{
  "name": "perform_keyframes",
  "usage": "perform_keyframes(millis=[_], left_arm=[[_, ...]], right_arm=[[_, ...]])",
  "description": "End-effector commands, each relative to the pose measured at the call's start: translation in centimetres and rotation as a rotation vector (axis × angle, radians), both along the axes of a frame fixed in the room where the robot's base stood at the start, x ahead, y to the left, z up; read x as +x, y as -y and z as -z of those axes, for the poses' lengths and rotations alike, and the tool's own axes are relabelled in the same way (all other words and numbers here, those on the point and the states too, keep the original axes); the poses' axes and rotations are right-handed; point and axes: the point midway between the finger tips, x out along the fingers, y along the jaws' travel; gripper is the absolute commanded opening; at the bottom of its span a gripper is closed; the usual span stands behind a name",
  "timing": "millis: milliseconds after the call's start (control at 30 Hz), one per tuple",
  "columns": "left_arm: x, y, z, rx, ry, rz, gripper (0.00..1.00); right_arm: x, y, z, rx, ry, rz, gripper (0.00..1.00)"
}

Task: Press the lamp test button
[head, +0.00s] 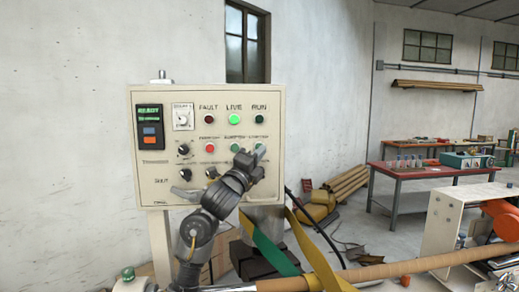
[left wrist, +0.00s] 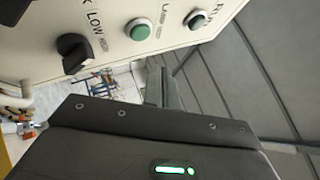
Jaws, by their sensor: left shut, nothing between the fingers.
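The cream control panel (head: 160,187) stands on a post and carries lamps, knobs and buttons. The green lamp test button (left wrist: 140,30), with its label beside it, shows in the left wrist view. My left gripper (head: 259,156) is shut and empty in front of the panel's lower right part. Its closed fingers (left wrist: 161,88) show below the button in the left wrist view, apart from it in the picture. My right gripper is not in view.
A black knob (left wrist: 75,48) and the dark green RUN lamp (left wrist: 196,20) flank the button. The LIVE lamp (head: 235,119) glows green. A cardboard tube (head: 395,269) runs along the lower right. A red workbench (head: 430,178) stands farther back.

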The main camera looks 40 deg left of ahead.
Motion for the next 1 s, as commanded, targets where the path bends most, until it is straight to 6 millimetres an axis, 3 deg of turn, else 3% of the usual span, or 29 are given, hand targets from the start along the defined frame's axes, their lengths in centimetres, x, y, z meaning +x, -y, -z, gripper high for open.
perform_keyframes(millis=[333,1000], left_arm=[[1.7,-2.1,0.1,0.0,0.0,0.001,0.0],[1.9,-2.3,0.0,-0.001,0.0,0.001,0.0]], right_arm=[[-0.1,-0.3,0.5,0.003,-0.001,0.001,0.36],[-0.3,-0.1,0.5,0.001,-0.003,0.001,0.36]])
